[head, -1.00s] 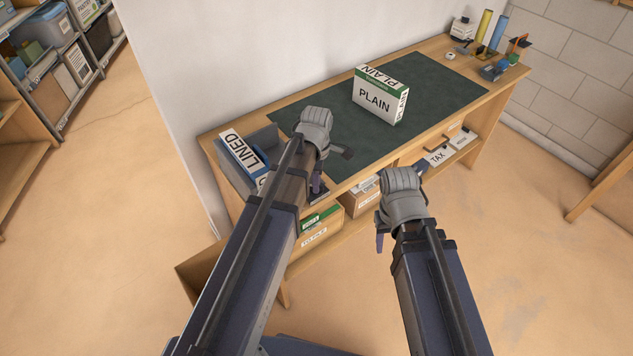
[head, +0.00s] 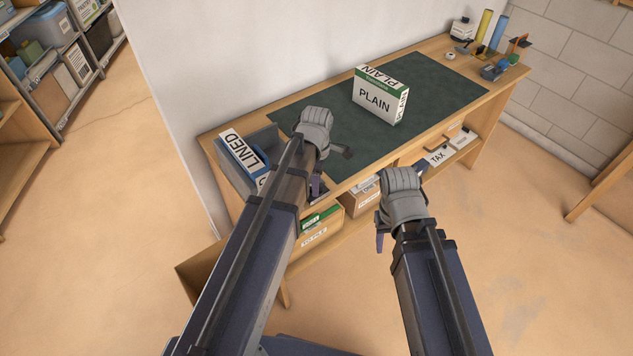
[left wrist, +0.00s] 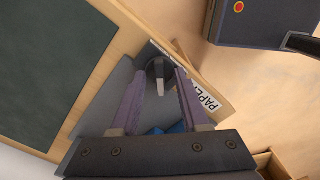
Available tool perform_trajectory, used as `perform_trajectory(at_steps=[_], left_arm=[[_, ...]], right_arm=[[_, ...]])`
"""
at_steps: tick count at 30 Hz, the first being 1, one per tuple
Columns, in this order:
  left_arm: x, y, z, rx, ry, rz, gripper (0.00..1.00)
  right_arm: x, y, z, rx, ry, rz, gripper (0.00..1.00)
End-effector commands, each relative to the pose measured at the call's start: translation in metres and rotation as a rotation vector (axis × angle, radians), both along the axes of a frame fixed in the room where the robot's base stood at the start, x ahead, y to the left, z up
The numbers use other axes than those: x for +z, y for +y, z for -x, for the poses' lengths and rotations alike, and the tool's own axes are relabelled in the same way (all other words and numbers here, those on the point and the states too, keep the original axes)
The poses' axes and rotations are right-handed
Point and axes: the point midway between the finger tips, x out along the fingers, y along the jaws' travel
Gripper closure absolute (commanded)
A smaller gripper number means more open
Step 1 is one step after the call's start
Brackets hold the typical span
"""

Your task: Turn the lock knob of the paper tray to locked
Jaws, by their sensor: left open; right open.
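The grey paper tray (head: 230,179) stands at the near left end of the desk and holds a box marked LINED (head: 247,156). In the left wrist view, a dark round knob (left wrist: 158,68) with a pale lever sits on the tray's wall, by a PAPER label (left wrist: 211,104). My left gripper (head: 318,187) is open, with its fingers on either side of the knob; I cannot tell whether they touch it. In the head view my left arm hides the knob. My right gripper (head: 382,238) is open and empty in front of the desk.
A box marked PLAIN (head: 379,101) stands on the dark green mat (head: 430,82). Boxes sit on the shelf (head: 345,226) under the desk. The floor to the right is clear.

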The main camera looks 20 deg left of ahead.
Motion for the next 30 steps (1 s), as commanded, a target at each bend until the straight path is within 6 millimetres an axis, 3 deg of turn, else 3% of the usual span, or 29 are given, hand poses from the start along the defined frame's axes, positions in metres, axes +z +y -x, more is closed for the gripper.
perform_trajectory(at_steps=[8, 24, 30], left_arm=[[0.008, 0.0, 0.0, 0.0, 0.0, 0.0, 0.55], [0.072, 0.0, 0.0, 0.0, 0.0, 0.0, 0.55], [0.079, 0.0, 0.0, 0.0, 0.0, 0.0, 0.55]], right_arm=[[0.008, 0.0, 0.0, 0.0, 0.0, 0.0, 0.5], [0.072, 0.0, 0.0, 0.0, 0.0, 0.0, 0.5], [0.079, 0.0, 0.0, 0.0, 0.0, 0.0, 0.5]])
